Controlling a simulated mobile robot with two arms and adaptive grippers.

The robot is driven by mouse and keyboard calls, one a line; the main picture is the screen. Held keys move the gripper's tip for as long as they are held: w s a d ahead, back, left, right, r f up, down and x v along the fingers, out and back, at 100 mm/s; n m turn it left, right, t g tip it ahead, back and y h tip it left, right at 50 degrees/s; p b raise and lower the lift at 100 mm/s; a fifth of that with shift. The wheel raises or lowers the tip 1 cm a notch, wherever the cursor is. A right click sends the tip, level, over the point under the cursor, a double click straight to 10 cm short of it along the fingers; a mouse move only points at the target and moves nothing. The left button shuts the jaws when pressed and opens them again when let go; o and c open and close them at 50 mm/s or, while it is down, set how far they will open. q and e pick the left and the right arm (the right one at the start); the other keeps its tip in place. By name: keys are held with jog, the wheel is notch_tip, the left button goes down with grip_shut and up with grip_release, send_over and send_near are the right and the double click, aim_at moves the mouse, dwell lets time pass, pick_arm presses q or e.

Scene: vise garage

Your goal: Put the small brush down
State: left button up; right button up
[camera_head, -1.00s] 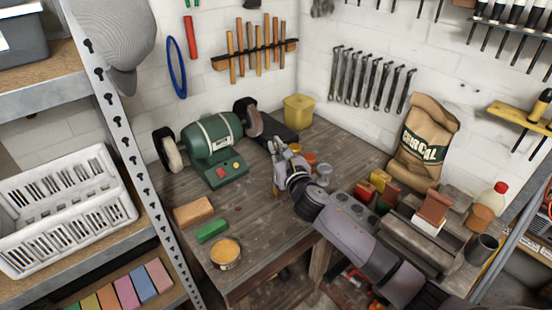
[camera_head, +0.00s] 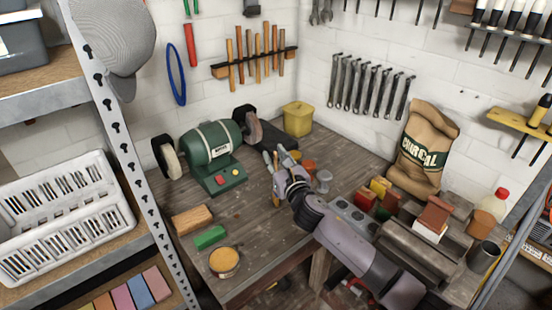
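My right gripper (camera_head: 277,158) is over the wooden workbench (camera_head: 250,208), right of the green bench grinder and left of some small pots. A thin brown upright piece (camera_head: 276,192) shows just below and beside its fingers. It may be the small brush, but it is too small to tell. I cannot tell whether the fingers grip it or whether it touches the bench top. My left gripper is not in view.
The green grinder (camera_head: 208,147) stands at the back left. A wooden block (camera_head: 192,219), a green block (camera_head: 210,237) and a round tin (camera_head: 224,261) lie near the left edge. A charcoal bag (camera_head: 422,150) and a vise (camera_head: 415,250) are right. Bare bench lies left of the gripper.

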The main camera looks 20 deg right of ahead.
jog(key=shift+r, duration=0.3)
jog(key=s+p, duration=0.2)
jog(key=s, duration=1)
jog(key=shift+d+p, duration=0.2)
jog(key=shift+p, duration=0.2)
jog(key=shift+f, duration=0.1)
